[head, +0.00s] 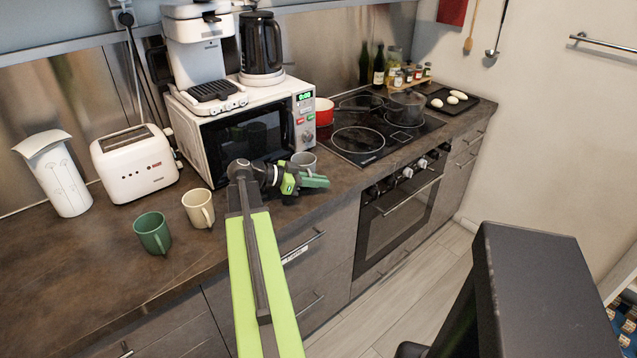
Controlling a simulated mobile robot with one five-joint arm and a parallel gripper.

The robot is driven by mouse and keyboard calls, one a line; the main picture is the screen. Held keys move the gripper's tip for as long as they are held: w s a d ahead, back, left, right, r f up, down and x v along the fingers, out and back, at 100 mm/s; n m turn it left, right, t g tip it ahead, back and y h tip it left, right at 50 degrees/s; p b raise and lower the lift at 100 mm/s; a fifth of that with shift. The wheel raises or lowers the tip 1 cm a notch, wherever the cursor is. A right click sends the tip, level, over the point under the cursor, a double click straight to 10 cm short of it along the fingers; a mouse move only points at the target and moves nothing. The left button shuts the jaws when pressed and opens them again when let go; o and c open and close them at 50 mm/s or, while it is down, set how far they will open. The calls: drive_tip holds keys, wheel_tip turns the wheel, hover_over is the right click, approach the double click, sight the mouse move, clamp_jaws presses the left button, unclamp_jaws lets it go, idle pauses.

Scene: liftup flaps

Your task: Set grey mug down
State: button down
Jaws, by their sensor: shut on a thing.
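The grey mug (304,160) is at the front of the microwave's right end, behind my gripper. Its lower part is hidden by my gripper, so I cannot tell whether its base touches the counter. My gripper (314,181) is low over the front of the brown counter (205,262) and is shut on the mug; the grip itself is hard to make out. A cream mug (198,208) and a green mug (152,232) stand upright on the counter to the left, apart from my gripper.
The white microwave (190,140) stands close behind my gripper, with a coffee machine (200,50) and a black kettle (261,45) on top. A toaster (133,163) is at left. A red pot (324,111) and the black hob (365,138) are at right. The front-left counter is clear.

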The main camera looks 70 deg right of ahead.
drive_tip(key=shift+f+b, duration=0.4)
drive_tip(key=shift+f, duration=0.05)
drive_tip(key=c, duration=1.4)
unclamp_jaws()
drive_tip(key=shift+c, duration=0.2)
drive_tip(key=p+v, duration=0.4)
drive_tip(key=v, duration=0.7)
drive_tip(key=shift+r, duration=0.1)
drive_tip(key=shift+w+a+r, duration=0.1)
drive_tip(key=shift+w+a, duration=0.2)
drive_tip(key=shift+w, duration=0.1)
